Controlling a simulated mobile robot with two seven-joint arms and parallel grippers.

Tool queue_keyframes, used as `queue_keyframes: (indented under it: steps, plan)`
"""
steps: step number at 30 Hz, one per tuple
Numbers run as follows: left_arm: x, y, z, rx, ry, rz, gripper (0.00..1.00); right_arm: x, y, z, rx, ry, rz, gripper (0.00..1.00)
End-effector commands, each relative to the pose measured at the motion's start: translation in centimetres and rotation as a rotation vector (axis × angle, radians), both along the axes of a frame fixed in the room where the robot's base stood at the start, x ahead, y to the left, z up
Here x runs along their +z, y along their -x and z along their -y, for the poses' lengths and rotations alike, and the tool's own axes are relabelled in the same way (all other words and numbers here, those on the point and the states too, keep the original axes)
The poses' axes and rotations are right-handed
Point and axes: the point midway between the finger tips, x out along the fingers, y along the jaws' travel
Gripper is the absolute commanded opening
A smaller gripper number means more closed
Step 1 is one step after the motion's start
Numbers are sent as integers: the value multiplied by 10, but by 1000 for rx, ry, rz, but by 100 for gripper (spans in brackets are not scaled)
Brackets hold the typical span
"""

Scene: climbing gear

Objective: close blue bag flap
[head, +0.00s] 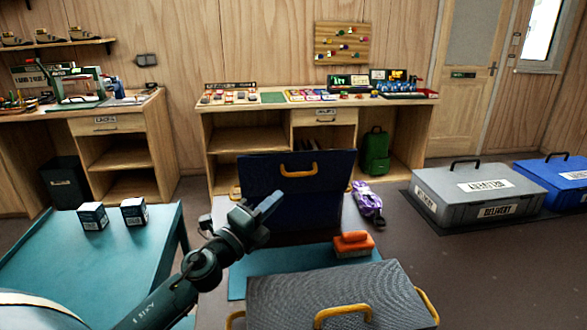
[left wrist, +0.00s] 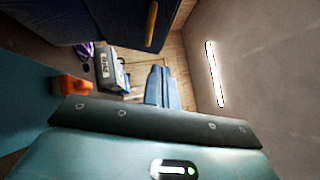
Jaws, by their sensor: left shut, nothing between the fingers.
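The blue bag flap (head: 330,172) stands upright, a dark navy panel with an orange handle (head: 297,171) on it. The bag's body is largely hidden beneath and behind my arm. In the left wrist view a dark blue panel (left wrist: 110,20) with a yellow-orange handle (left wrist: 151,22) fills the top left. My left gripper (head: 268,204) is in front of the flap's lower left part in the head view. Its fingers also show in the left wrist view (left wrist: 162,88), closed together and empty. Whether it touches the flap cannot be told. My right gripper is not in view.
A grey bag (head: 335,295) with orange handles is in front. An orange brush (head: 353,244) lies on a teal mat (head: 300,259). A purple item (head: 367,200) is right of the flap. A teal table (head: 90,255) with two small boxes stands left. A grey crate (head: 465,195) is right.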

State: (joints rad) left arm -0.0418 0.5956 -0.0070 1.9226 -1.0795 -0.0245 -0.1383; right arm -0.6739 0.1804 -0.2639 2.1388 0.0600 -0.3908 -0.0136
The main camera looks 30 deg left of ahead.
Motion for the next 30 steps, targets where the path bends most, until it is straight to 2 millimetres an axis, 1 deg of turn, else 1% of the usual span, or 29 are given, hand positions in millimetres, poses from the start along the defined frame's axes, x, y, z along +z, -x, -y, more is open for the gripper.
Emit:
queue_keyframes:
  steps: [1, 12, 15, 21, 30]
  plan:
    - [7, -10, 1, 1, 0, 3, 0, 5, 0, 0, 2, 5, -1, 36]
    - [24, -79, 14, 1, 2, 2, 0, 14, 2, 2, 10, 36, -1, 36]
    - [28, -90, 3, 3, 0, 2, 0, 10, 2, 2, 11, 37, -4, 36]
    - [33, -103, -7, 2, 2, 0, 0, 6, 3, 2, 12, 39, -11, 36]
    - [34, -105, -9, 0, 1, 0, 0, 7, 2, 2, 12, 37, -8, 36]
